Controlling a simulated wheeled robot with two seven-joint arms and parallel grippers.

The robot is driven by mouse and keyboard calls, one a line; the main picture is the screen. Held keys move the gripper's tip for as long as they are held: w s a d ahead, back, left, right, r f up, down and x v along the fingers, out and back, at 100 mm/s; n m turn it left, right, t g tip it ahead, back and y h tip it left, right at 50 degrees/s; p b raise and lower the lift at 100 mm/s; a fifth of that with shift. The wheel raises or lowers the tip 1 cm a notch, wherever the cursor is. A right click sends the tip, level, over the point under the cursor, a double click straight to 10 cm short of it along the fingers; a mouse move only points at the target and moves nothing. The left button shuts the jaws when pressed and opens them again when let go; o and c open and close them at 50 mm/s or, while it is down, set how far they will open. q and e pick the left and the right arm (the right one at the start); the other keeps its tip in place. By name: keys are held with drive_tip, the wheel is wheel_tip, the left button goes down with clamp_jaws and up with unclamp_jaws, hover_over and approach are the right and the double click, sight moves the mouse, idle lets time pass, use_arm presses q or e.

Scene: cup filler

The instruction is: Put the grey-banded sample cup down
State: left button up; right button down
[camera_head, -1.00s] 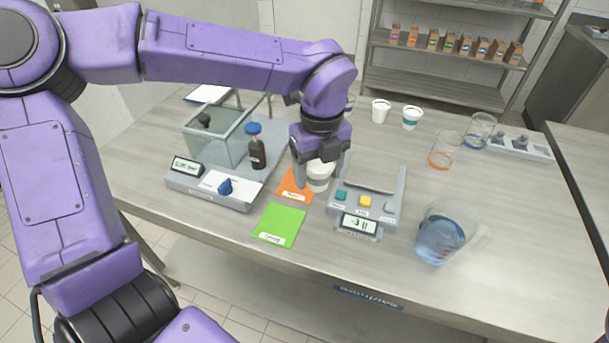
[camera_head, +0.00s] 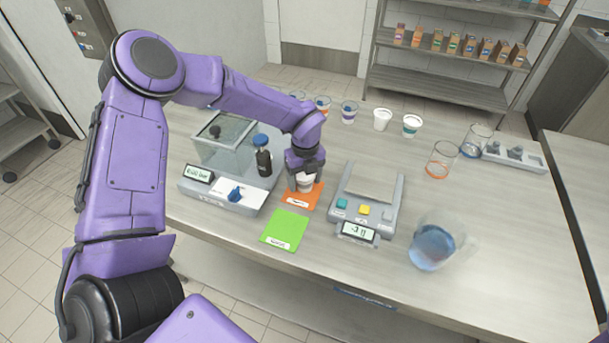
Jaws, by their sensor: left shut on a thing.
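The grey-banded sample cup (camera_head: 305,186) is a small white cup, held upright in my left gripper (camera_head: 305,180). The fingers are shut on it and cover its sides, so its band is hard to make out. The cup is over the orange mat (camera_head: 316,196); I cannot tell whether its base touches the mat. My right gripper is not in view.
A green mat (camera_head: 285,229) lies in front, a scale (camera_head: 371,190) to the right. A jug of blue liquid (camera_head: 432,247) is front right. Several cups stand behind.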

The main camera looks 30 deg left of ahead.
use_arm(q)
drive_tip(key=shift+f, duration=0.1)
drive_tip(key=o, duration=0.8)
drive_tip(key=shift+f, duration=0.1)
drive_tip(key=o, duration=0.4)
drive_tip(key=shift+r, duration=0.35)
wheel_tip(320, 180, up, 12)
drive_tip(key=b, duration=0.2)
drive_tip(key=shift+d+f+b, duration=0.1)
drive_tip(key=shift+b, duration=0.25)
